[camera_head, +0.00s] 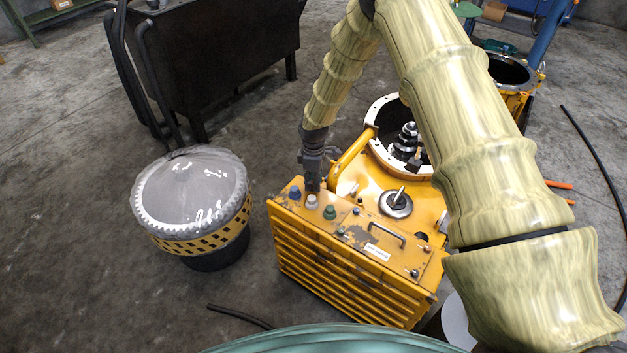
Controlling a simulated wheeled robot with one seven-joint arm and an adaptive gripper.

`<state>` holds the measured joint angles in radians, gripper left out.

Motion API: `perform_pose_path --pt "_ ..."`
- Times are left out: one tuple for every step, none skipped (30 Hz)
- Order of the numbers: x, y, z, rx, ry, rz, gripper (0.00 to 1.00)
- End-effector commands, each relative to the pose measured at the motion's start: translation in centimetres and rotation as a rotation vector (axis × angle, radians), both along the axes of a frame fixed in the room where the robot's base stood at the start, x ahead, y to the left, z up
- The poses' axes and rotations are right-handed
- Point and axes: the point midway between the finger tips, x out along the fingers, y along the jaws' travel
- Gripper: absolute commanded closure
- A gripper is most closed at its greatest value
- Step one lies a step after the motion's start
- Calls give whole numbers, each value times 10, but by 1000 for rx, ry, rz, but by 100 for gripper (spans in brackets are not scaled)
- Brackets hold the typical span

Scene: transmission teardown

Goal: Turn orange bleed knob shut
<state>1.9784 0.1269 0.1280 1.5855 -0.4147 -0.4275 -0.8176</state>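The yellow transmission housing (349,277) stands on the floor in the middle. On its top panel are a blue knob (294,192), a pale pinkish-white knob (311,201) and a green knob (329,212) in a row. I cannot make out a clearly orange knob; one may be hidden by my gripper or arm. My gripper (312,188) points down right at the pale knob, its tips just above or touching it. The fingers look close together, but the view is too small to show whether they are open or shut.
A yellow bar (352,152) rises right beside my gripper. A handle (387,233) and a lever on a round base (396,204) stand on the housing. A grey-topped drum (190,190) is at left, a dark tank (222,58) behind. Hoses lie on the floor.

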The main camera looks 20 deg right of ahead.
Motion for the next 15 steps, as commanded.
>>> perform_pose_path --pt "0 0 0 0 0 0 83" --pt "0 0 0 0 0 0 89" --pt "0 0 0 0 0 0 96" --pt "0 0 0 0 0 0 100" --pt "0 0 0 0 0 0 100" --pt "0 0 0 0 0 0 100" --pt "0 0 0 0 0 0 100" --pt "0 0 0 0 0 -1 100" --pt "0 0 0 0 0 -3 100" --pt "0 0 0 0 0 -6 100" --pt "0 0 0 0 0 -10 100" --pt "0 0 1 0 0 -17 100" --pt "0 0 1 0 0 -23 100" --pt "0 0 1 0 0 -31 100" --pt "0 0 1 0 0 -46 100"
